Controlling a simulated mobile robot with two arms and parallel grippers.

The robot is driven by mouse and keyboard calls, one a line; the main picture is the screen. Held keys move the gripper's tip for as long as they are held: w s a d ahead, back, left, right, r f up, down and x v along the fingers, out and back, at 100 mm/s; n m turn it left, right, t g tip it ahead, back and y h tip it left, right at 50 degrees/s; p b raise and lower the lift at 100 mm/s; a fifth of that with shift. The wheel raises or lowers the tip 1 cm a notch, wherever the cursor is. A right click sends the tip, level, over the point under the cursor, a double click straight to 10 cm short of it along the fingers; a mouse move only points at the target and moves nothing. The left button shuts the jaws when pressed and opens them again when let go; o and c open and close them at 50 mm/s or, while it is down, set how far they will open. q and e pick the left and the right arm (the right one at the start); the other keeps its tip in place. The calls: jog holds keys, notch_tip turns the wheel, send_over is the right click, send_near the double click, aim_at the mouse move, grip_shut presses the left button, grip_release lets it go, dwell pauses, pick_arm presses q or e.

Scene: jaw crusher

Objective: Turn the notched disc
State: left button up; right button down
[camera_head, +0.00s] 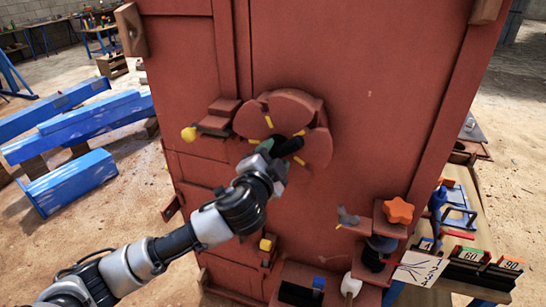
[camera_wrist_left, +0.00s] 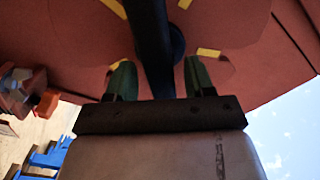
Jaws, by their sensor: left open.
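The notched disc (camera_head: 298,108) is red-brown with rounded lobes and yellow marks, mounted on the upright front of the red crusher body. A dark bar handle (camera_head: 289,146) stands out from its middle. In the left wrist view the disc (camera_wrist_left: 235,28) fills the top, and the dark bar (camera_wrist_left: 152,45) runs from its hub towards the camera. My left gripper (camera_head: 277,151) is at the disc's centre. Its green fingertips (camera_wrist_left: 160,76) are open, one on each side of the bar, with gaps visible. The arm hides the disc's lower part. My right gripper is not in view.
A stepped red block with a yellow knob (camera_head: 188,134) sits left of the disc. An orange star knob (camera_head: 398,210) is on a bracket at lower right. A side table (camera_head: 480,225) with numbered cards stands right. Blue beams (camera_head: 80,122) lie on the sandy floor left.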

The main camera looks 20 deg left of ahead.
pick_arm(q)
jog(key=s+b, duration=0.3)
jog(key=s, duration=0.8)
jog(key=shift+a, duration=0.2)
jog(key=shift+w, duration=0.1)
